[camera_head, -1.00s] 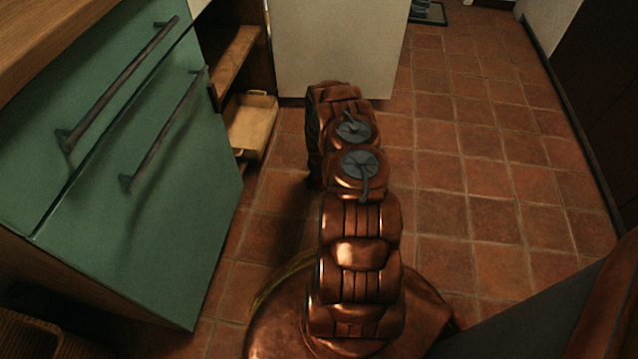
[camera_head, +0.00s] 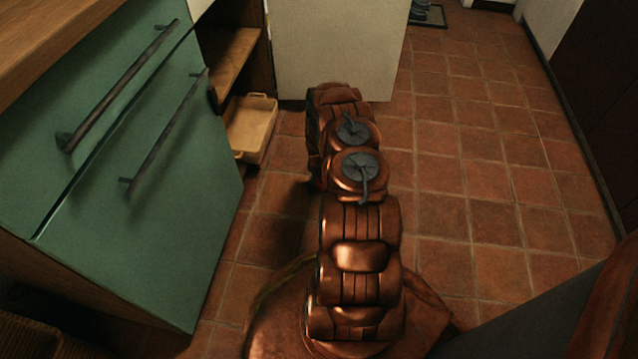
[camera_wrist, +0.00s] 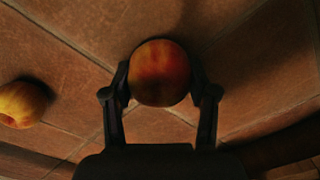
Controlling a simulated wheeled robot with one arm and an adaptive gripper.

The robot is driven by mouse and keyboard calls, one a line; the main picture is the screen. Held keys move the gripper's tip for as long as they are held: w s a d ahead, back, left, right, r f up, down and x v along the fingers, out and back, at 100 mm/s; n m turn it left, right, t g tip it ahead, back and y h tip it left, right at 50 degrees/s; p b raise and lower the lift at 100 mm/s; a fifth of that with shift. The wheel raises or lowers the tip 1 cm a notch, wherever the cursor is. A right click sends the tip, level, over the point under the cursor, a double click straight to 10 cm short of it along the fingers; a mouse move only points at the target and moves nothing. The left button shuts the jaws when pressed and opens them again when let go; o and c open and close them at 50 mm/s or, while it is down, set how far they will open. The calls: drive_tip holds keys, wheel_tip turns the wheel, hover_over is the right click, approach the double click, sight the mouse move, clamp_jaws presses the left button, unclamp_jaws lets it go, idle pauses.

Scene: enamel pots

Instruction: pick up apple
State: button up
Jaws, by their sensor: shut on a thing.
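A red-orange apple (camera_wrist: 160,72) is between the two dark fingers of my gripper (camera_wrist: 160,88) in the wrist view. The gripper is shut on it, with a finger against each side. Tiled floor shows behind the apple; its height above the floor is hard to tell. A second, yellow and red apple (camera_wrist: 22,104) lies on the tiles at the left of the wrist view, apart from the gripper. In the head view my arm hides the gripper and both apples.
Green drawers (camera_head: 130,180) with dark handles stand at the left. A yellowish tray (camera_head: 251,128) sits by an open wooden shelf (camera_head: 236,62). A pale cabinet (camera_head: 335,45) stands ahead. Tiled floor (camera_head: 480,180) is clear to the right, up to a dark wall.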

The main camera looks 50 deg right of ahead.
sight(319, 180)
wheel_tip(319, 180, up, 4)
drive_tip(key=shift+r+p, duration=0.1)
drive_tip(key=shift+p, duration=1.05)
drive_tip(key=s+p, duration=0.1)
drive_tip(key=s, duration=0.4)
drive_tip(key=s+d+p, duration=0.1)
drive_tip(key=s, duration=0.4)
drive_tip(key=s+p, duration=0.2)
drive_tip(key=s, duration=0.4)
drive_tip(key=shift+d+r, duration=0.15)
drive_tip(key=shift+r, duration=0.15)
